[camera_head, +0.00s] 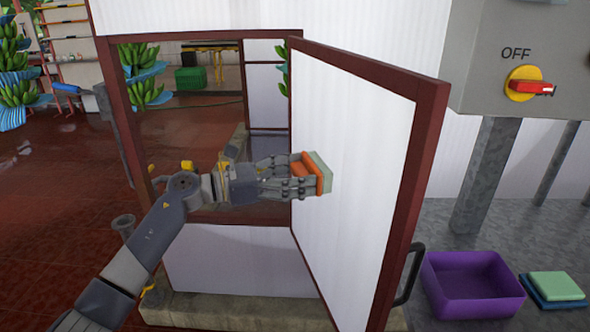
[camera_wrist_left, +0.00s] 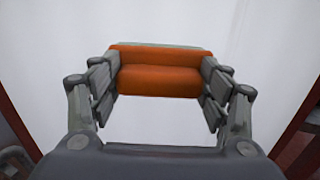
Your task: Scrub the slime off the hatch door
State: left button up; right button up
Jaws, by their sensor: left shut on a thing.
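The hatch door (camera_head: 355,130) is a white panel in a dark red frame, standing open toward me. It has a black handle (camera_head: 410,275) low on its right edge. No slime shows on the part of its face in view. My left gripper (camera_head: 298,178) is shut on a scrubber with an orange grip (camera_head: 310,165) and a pale green pad (camera_head: 323,172). The pad is at the door's white face; I cannot tell whether it presses on it. In the left wrist view the orange grip (camera_wrist_left: 160,80) sits between both fingers. My right gripper is not in view.
A purple tub (camera_head: 472,282) stands on the grey surface at right, beside stacked green and blue pads (camera_head: 556,287). A grey box with a red switch (camera_head: 530,88) marked OFF is above. Hanging banana stems (camera_head: 15,80) are at far left. The hatch opening (camera_head: 200,130) is behind my arm.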

pick_arm(q)
jog(key=shift+s+d+p, duration=0.25)
jog(key=shift+s, duration=0.3)
jog(key=shift+s+d+p, duration=0.2)
jog(key=shift+s+p, duration=0.05)
jog(key=shift+s, duration=0.25)
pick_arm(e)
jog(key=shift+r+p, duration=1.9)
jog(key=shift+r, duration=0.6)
pick_arm(q)
jog(key=s+b, duration=0.1)
jog(key=s, duration=0.1)
jog(key=s+d+f+b, duration=0.1)
jog(key=s, duration=0.1)
jog(key=s+d+f+b, duration=0.1)
jog(key=s+b, duration=0.1)
jog(key=shift+s+d, duration=0.2)
jog(key=shift+s, duration=0.15)
jog(key=shift+w+a+b, duration=0.3)
jog(key=shift+w+b, duration=0.3)
jog(key=shift+w, duration=0.2)
jog(key=shift+w+r, duration=0.1)
jog(key=shift+r, duration=0.05)
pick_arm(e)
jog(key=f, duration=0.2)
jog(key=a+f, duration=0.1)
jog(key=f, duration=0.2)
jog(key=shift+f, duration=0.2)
